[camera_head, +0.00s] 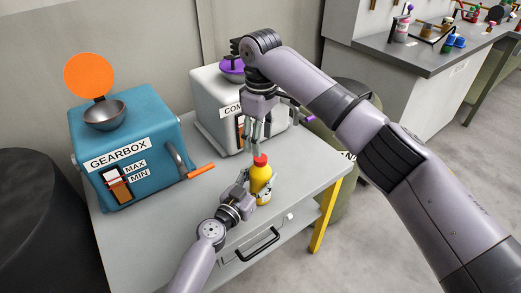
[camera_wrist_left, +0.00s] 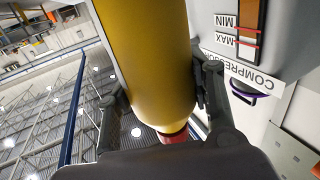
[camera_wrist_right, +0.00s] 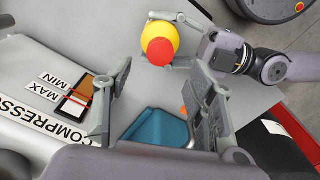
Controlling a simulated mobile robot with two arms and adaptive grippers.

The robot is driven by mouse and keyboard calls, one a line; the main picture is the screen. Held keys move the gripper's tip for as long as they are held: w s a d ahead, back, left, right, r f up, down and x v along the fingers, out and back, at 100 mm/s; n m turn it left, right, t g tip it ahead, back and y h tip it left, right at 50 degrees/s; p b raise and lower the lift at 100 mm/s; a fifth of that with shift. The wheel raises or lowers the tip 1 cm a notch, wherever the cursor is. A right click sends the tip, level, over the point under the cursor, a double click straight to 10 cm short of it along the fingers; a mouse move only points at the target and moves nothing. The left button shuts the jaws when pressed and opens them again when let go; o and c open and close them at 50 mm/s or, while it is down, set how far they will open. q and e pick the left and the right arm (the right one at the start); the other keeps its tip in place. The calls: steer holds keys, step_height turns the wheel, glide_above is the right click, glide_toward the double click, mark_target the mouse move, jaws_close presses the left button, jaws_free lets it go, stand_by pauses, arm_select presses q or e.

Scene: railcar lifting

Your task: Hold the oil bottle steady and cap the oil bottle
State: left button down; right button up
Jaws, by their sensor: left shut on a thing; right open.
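The yellow oil bottle (camera_head: 263,179) stands upright near the front edge of the grey table. A red cap (camera_head: 260,160) sits on its top; I cannot tell how tightly. My left gripper (camera_head: 258,189) is shut around the bottle body from the front. The left wrist view shows the bottle (camera_wrist_left: 150,55) between its fingers, with the red cap (camera_wrist_left: 174,137) at the end. My right gripper (camera_head: 256,143) points down just above the cap, open and empty. In the right wrist view the cap (camera_wrist_right: 160,52) lies beyond its spread fingers, apart from them.
A blue gearbox (camera_head: 130,160) with an orange-handled crank stands on the left of the table (camera_head: 180,215). A white compressor (camera_head: 215,100) with a purple lid stands behind the right arm. A workbench (camera_head: 410,60) with small items is at the back right.

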step_height(320, 180, up, 6)
stand_by(0.4)
arm_select(q)
steer(key=c, duration=0.7)
jaws_free()
steer(key=v, duration=1.2)
steer(key=shift+f, duration=0.1)
